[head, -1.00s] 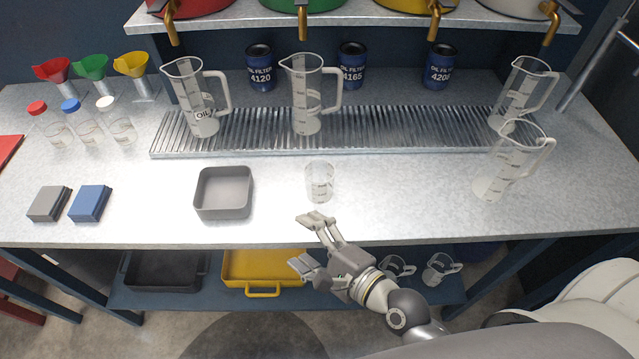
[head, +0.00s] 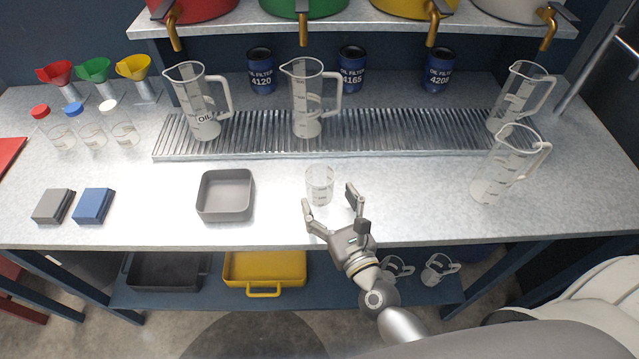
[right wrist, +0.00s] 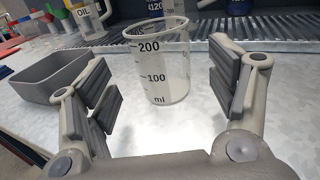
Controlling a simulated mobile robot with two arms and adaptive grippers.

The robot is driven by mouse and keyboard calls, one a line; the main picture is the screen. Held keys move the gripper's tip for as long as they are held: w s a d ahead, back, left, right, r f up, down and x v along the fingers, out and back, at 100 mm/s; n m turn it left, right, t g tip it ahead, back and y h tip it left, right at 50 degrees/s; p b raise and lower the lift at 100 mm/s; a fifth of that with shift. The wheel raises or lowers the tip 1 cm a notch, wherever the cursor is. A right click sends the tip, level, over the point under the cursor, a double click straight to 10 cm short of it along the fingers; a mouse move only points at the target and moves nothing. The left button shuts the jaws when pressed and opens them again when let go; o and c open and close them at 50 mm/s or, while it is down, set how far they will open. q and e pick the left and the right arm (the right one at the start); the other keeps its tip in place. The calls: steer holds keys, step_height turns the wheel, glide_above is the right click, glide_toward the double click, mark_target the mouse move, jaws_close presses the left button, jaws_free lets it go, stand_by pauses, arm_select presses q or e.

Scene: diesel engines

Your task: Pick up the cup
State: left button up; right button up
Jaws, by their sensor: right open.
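The cup is a small clear measuring beaker (head: 319,184) that stands upright on the metal bench. In the right wrist view the cup (right wrist: 159,68) shows marks for 100 and 200 ml. My right gripper (head: 331,196) is open and empty at the bench's front. Its fingers point at the cup. In the right wrist view the gripper (right wrist: 160,85) has a finger on each side of the picture, with the cup ahead between them and not touched. My left gripper is not in view.
A grey tray (head: 226,213) stands left of the cup. Clear jugs (head: 197,100) (head: 312,97) stand on the ribbed grate (head: 400,132) behind it. Another jug (head: 497,180) stands on the right. Blue and grey boxes (head: 93,205) (head: 52,206) lie at left.

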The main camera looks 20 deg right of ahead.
mark_target(325, 193)
steer(key=w+p, duration=0.2)
steer(key=w, duration=0.3)
steer(key=shift+w+a+r, duration=0.1)
steer(key=shift+r, duration=0.05)
steer(key=shift+w, duration=0.25)
steer(key=shift+s, duration=0.1)
steer(key=c, duration=1.1)
